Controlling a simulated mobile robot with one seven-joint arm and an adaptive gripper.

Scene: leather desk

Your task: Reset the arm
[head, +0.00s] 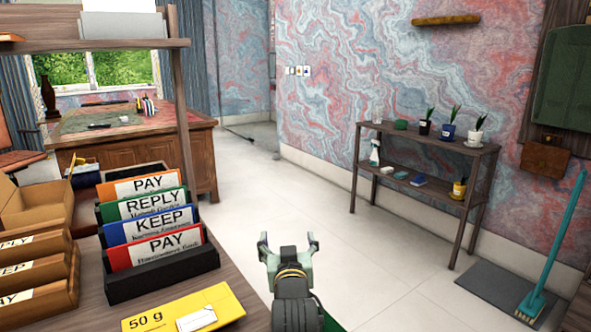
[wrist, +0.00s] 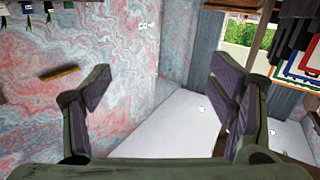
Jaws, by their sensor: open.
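My gripper (head: 287,243) is at the bottom middle of the head view, with its two fingers spread apart and nothing between them. It is right of the wooden desk surface that carries the folders, with the pale floor behind it. In the wrist view my gripper (wrist: 160,95) also shows open and empty, its dark finger pads wide apart. Beyond the fingers are the marbled wall and the floor. My gripper touches nothing that I can see.
A black sorter (head: 165,275) with labelled folders stands left of my gripper. Cardboard trays (head: 35,272) stand at far left. A plant shelf (head: 425,146) stands by the right wall. The floor between is clear.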

